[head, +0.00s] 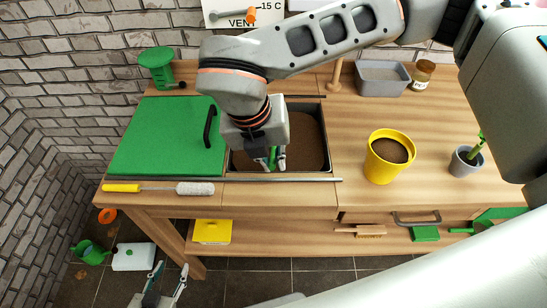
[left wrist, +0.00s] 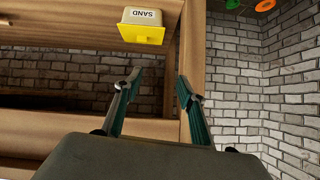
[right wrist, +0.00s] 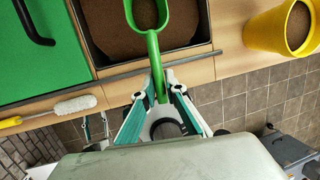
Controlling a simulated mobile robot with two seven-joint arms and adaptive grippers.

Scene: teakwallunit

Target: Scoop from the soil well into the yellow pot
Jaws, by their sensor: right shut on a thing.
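The soil well (head: 306,140) is a dark-rimmed recess of brown soil in the wooden bench; it also shows in the right wrist view (right wrist: 190,22). My right gripper (head: 272,163) is over its front part, shut on a green scoop (right wrist: 155,60). The scoop's handle is between the fingers and its bowl reaches over the well; brown shows inside the bowl. Whether the bowl touches the soil I cannot tell. The yellow pot (head: 379,165) stands upright to the right of the well with brown soil inside. My left gripper (head: 163,285) is open and empty, low in front of the bench.
A green lid (head: 155,135) with a black handle lies left of the well. A metal rail (head: 300,180) and a paint roller (head: 195,188) lie along the front edge. A grey pot with a plant (head: 465,160) stands right of the yellow pot; a grey tray (head: 383,78) is behind.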

